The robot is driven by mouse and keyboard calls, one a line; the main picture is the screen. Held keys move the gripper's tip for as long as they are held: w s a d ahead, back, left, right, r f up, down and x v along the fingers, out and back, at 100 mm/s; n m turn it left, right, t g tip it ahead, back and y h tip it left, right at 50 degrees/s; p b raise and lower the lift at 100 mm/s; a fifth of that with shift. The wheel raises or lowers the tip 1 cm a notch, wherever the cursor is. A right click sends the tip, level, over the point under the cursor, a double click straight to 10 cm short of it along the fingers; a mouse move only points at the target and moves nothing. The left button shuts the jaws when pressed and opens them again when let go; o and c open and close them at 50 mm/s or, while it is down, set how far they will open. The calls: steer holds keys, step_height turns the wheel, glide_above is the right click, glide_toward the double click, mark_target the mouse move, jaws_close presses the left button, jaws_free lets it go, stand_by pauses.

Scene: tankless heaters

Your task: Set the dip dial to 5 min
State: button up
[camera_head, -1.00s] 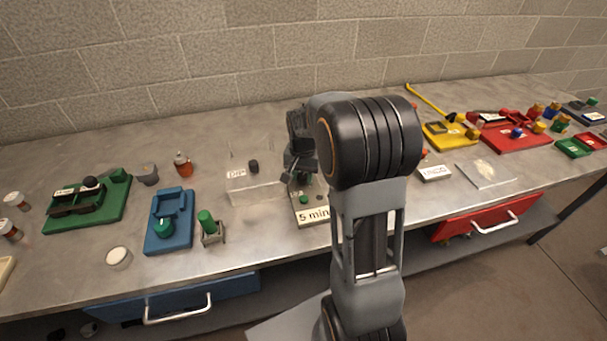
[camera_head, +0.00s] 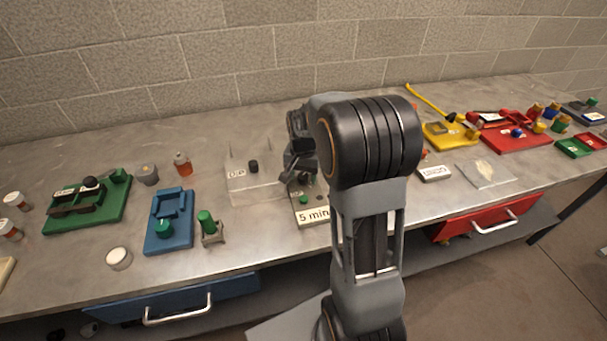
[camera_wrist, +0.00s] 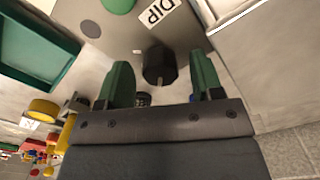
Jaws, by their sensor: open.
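The dip dial (camera_wrist: 158,66) is a dark knob with a pale pointer mark, on a grey panel beside a white "DIP" label (camera_wrist: 157,13). My gripper (camera_wrist: 160,60) is open, with one green finger on each side of the knob in the wrist view. I cannot tell whether either finger touches it. A green button (camera_wrist: 117,4) lies on the same panel. In the head view the station (camera_head: 309,206) has a "5 min" sign (camera_head: 314,216) at its front and a green button (camera_head: 303,200). My gripper (camera_head: 299,165) is above its back part and hides the knob there.
A clear box (camera_head: 250,187) stands just left of the station. A blue fixture (camera_head: 168,230) and a green holder (camera_head: 208,224) are farther left. A white "TIMER"-like block (camera_head: 434,173), lettering unclear, and yellow (camera_head: 445,140) and red (camera_head: 510,140) fixtures are at the right.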

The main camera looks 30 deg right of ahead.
mark_target(303, 176)
step_height(303, 176, up, 14)
stand_by(0.6)
steer(key=shift+f, duration=0.1)
stand_by(0.4)
